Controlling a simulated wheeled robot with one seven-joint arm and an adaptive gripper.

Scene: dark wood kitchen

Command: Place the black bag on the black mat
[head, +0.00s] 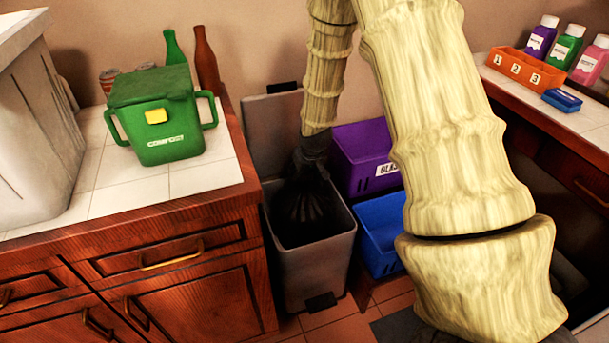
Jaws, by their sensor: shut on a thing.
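The black bag (305,205) hangs gathered at its top inside the open grey bin (318,265), its lower part within the bin walls. My dark gripper (311,163) points down over the bin and is shut on the top of the bag. The fingertips blend into the bag's dark folds. A dark flat patch on the floor, which looks like the black mat (392,326), shows at the bottom edge. My pale arm hides most of it.
The bin's lid (270,125) stands open behind it. A purple bin (362,145) and a blue bin (380,222) stand to its right. A counter with a green compost bucket (165,128) is at left. An orange numbered tray (525,70) sits on the right counter.

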